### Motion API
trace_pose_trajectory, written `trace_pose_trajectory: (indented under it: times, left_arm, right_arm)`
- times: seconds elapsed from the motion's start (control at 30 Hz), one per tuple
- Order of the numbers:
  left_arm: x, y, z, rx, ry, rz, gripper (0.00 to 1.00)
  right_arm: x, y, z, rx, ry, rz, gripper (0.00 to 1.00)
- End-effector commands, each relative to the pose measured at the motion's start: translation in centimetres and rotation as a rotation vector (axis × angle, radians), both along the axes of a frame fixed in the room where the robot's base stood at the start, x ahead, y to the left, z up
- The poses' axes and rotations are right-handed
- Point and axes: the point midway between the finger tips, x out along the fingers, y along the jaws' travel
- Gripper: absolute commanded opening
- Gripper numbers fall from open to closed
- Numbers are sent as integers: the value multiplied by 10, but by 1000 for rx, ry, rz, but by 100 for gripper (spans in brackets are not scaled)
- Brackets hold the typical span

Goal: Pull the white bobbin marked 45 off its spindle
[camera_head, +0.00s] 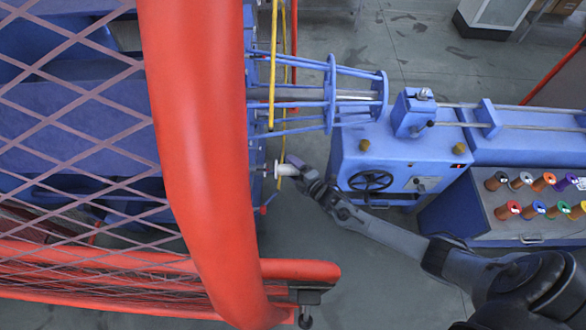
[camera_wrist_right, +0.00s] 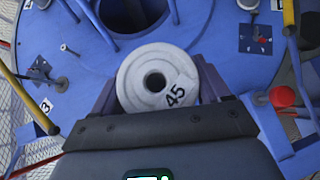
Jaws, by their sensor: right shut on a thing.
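The white bobbin (camera_wrist_right: 133,77) marked 45 sits between the two fingers of my right gripper (camera_wrist_right: 157,88) in the wrist view, its flange facing the camera. Its centre hole looks dark, and no spindle tip shows in it. In the head view the bobbin (camera_head: 286,170) is small and pale, just right of the blue machine's disc edge, with my right gripper (camera_head: 292,169) shut on it from the right. A thin pale rod shows left of the bobbin; I cannot tell whether it still enters the hole. My left gripper is out of view.
The blue disc (camera_wrist_right: 110,50) fills the wrist view, with a bare spindle (camera_wrist_right: 70,49) at left and a yellow bar at each side. In the head view a red guard frame (camera_head: 195,150) stands at left. A rack (camera_head: 495,229) of several coloured bobbins is at right.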

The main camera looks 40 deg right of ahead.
Motion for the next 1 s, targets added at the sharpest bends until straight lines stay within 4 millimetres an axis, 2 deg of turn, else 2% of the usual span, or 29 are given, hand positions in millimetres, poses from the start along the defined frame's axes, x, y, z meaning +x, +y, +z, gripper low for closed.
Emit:
trace_pose_trajectory:
  times: [0.27,0.7,1.0]
  left_arm:
    - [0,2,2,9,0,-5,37]
    - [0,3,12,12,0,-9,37]
    - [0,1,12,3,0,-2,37]
  right_arm:
    - [-4,-5,1,0,0,-1,15]
    - [-29,-35,1,0,1,-1,15]
    - [-32,-39,0,0,0,0,15]
